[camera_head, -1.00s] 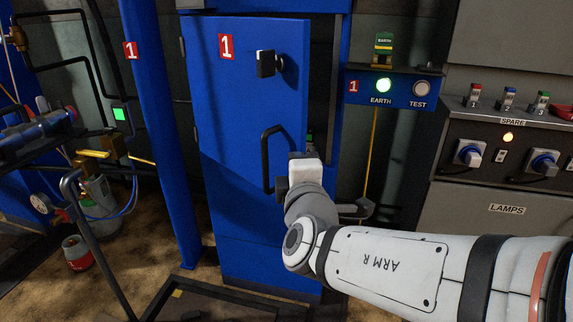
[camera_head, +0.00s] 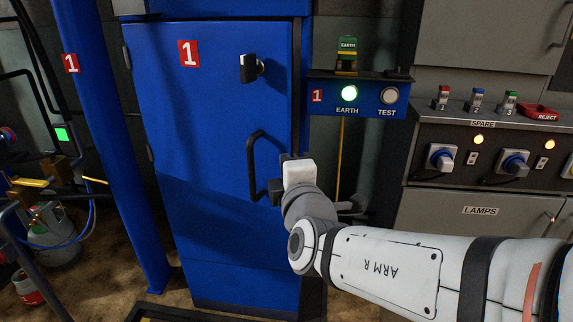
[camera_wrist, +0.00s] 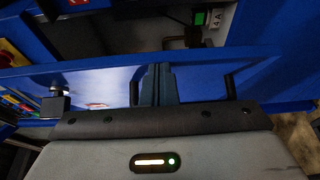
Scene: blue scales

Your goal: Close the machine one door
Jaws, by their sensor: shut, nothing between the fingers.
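The machine one door (camera_head: 215,110) is a tall blue panel with a red "1" label, a black knob (camera_head: 250,68) and a black bar handle (camera_head: 252,165). In the head view it looks nearly flush with its blue frame. In the wrist view the door (camera_wrist: 95,78) has a dark gap and interior beyond its edge, so it appears ajar. My gripper (camera_head: 283,163) is just right of the handle, by the door's right edge. In the wrist view my gripper (camera_wrist: 160,70) has its fingers together and empty, in front of the door between the handle's ends. Whether they touch it I cannot tell.
A grey console (camera_head: 480,155) with switches is farther right. A blue post (camera_head: 110,150) and pipework are at left.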

